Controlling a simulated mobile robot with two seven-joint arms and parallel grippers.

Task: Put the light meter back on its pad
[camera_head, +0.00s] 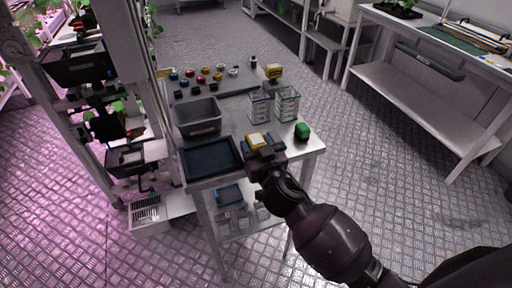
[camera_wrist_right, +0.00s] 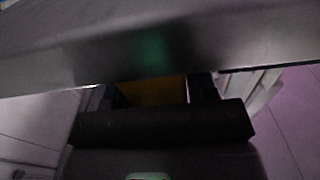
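The light meter (camera_head: 256,139) is a small yellow block with a pale face, at the front right of the metal table in the head view. A dark blue pad (camera_head: 277,144) shows beside and partly behind it; I cannot tell whether the meter touches it. My right gripper (camera_head: 262,156) reaches it from the front edge. In the right wrist view, yellow (camera_wrist_right: 155,90) fills the space between the two dark fingers (camera_wrist_right: 158,93), which appear shut on the meter. The gripper hides part of the meter and pad. My left gripper is not in view.
The table (camera_head: 312,149) also bears a dark blue tray (camera_head: 210,158), a grey bin (camera_head: 198,117), clear baskets (camera_head: 287,104), a green block (camera_head: 302,131) and another yellow device (camera_head: 273,71). Several small coloured items stand behind. A rack is left; open floor lies right.

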